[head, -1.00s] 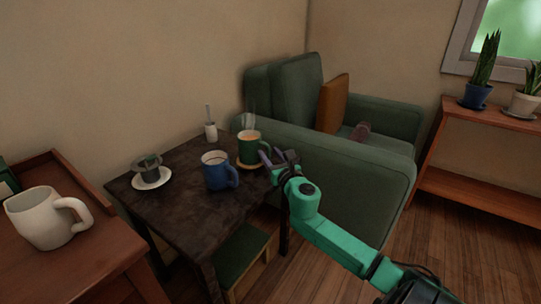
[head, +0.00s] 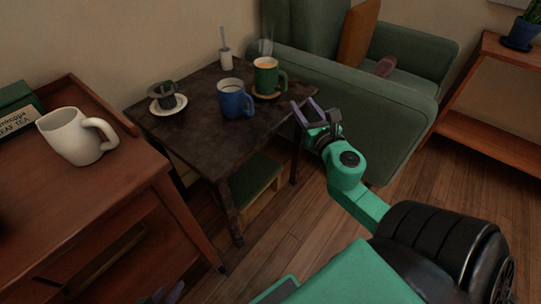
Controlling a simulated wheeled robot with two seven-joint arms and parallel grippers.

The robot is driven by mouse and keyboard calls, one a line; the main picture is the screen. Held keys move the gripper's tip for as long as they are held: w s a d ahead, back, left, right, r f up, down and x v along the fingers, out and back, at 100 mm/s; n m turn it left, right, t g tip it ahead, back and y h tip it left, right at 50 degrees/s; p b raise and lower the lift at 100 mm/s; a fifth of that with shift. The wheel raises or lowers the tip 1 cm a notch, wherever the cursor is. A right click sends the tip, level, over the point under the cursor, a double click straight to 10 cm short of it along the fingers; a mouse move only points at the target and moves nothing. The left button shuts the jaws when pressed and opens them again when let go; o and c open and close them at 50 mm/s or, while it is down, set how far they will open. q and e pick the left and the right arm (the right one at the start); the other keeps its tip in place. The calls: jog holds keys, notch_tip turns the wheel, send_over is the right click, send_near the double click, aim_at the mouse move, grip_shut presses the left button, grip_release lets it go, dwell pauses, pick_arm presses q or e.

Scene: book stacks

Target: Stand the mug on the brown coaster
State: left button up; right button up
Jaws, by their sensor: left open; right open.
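A green mug (head: 264,76) with an orange-brown drink and steam stands upright on a round brown coaster (head: 272,96) at the back right of the dark table (head: 190,135). A blue mug (head: 231,103) stands in front of it and to its left. A large white mug (head: 72,138) stands on the wooden desk at left. My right gripper (head: 304,103) is open and empty, to the right of and in front of the green mug, apart from it. Only the tips of my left gripper (head: 163,294) show at the bottom edge, below the desk.
A white saucer (head: 180,106) with a dark grey item stands at the table's left. A small white pot (head: 226,60) with a stick stands at the back. A green armchair (head: 360,120) borders the table on the right. The table's front half is clear.

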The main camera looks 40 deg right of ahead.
jog(key=s+a+f+m+g+y, duration=0.1)
jog(key=s+a+f+m+g, duration=0.15)
jog(key=f+m, duration=0.35)
jog(key=s+a+f+m+g+y, duration=0.1)
jog(key=a+f+m+g, duration=0.15)
jog(key=f+m, duration=0.35)
jog(key=s+a+f+m+g+y, duration=0.1)
jog(key=a+f+m, duration=0.3)
jog(key=f+m, duration=0.2)
jog(key=s+a+f+m+g+y, duration=0.2)
jog(key=a+m, duration=0.4)
jog(key=a, duration=0.3)
jog(key=s+a+f+m+g+y, duration=0.2)
jog(key=s+a+f+m+y, duration=0.2)
jog(key=a, duration=0.5)
notch_tip(320, 180, down, 2)
jog(key=shift+s+a+f+m+g+y, duration=0.1)
jog(key=shift+s+a+m+g+y, duration=0.15)
jog(key=shift+s+m, duration=0.6)
jog(key=shift+d, duration=0.1)
